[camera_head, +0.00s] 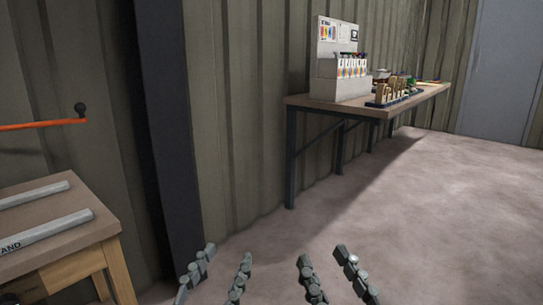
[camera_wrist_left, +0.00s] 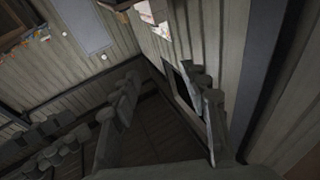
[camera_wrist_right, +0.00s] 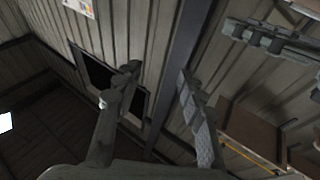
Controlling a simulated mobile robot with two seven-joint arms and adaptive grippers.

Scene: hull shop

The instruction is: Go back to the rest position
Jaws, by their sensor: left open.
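My left gripper (camera_head: 228,251) is at the bottom of the head view, left of centre, with its two fingers apart and nothing between them. In the left wrist view its fingers (camera_wrist_left: 160,80) are also spread and empty. My right gripper (camera_head: 322,252) is beside it, a little to the right, with its fingers apart and empty. It also shows open in the right wrist view (camera_wrist_right: 160,74). The two grippers are close together but apart. Neither touches anything in view.
A wooden bench (camera_head: 78,245) with two grey bars (camera_head: 45,232) stands at the left, under an orange rod (camera_head: 40,125). A long table (camera_head: 300,101) with a white rack (camera_head: 333,92) and small items stands along the corrugated wall. The floor (camera_head: 420,230) at the right is clear.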

